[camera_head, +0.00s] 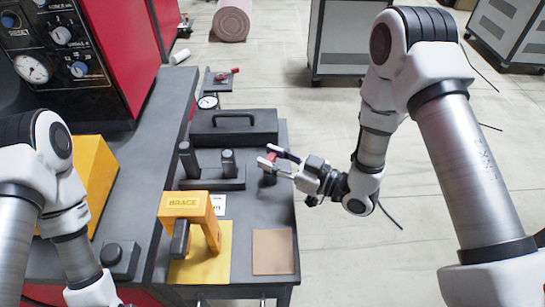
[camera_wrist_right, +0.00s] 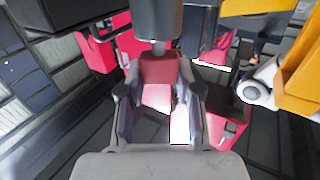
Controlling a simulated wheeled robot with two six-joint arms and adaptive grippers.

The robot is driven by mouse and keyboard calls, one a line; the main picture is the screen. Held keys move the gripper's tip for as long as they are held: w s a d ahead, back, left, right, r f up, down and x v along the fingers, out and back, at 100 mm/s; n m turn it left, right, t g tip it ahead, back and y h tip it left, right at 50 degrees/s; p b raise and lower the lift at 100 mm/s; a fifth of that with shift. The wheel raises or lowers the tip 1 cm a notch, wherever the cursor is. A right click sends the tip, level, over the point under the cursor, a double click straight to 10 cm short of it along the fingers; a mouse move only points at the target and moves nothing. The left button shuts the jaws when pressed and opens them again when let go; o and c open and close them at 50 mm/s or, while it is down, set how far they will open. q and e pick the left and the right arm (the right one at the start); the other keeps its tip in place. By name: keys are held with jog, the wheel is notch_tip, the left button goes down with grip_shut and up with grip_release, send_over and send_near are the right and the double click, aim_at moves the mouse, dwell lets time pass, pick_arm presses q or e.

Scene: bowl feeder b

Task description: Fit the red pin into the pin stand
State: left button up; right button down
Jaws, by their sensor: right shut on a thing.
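My right gripper (camera_head: 269,156) is shut on the red pin (camera_head: 271,158) above the right side of the dark table. The pin's red part shows between the fingers, with a dark part below it. In the right wrist view the red part (camera_wrist_right: 160,68) sits between the two fingertips (camera_wrist_right: 160,80), next to a dark grey cylindrical part. A dark base with two upright dark posts, which looks like the pin stand (camera_head: 212,184), stands just left of the gripper. Whether the pin touches anything below cannot be told. My left arm shows at the left, its gripper out of view.
A black case (camera_head: 235,128) lies behind the stand. A yellow brace (camera_head: 186,204) stands in front of it on a yellow plate (camera_head: 212,265). A tan pad (camera_head: 273,251) lies at front right. A red-and-black machine (camera_head: 70,50) stands at back left. Table between gripper and pad is clear.

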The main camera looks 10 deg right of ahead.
jog(key=shift+f+b, duration=0.7)
jog(key=shift+f, duration=0.15)
dwell(1.8)
dwell(0.5)
jog(key=c, duration=0.7)
grip_release()
jog(key=v, duration=1.2)
jog(key=shift+a, duration=0.1)
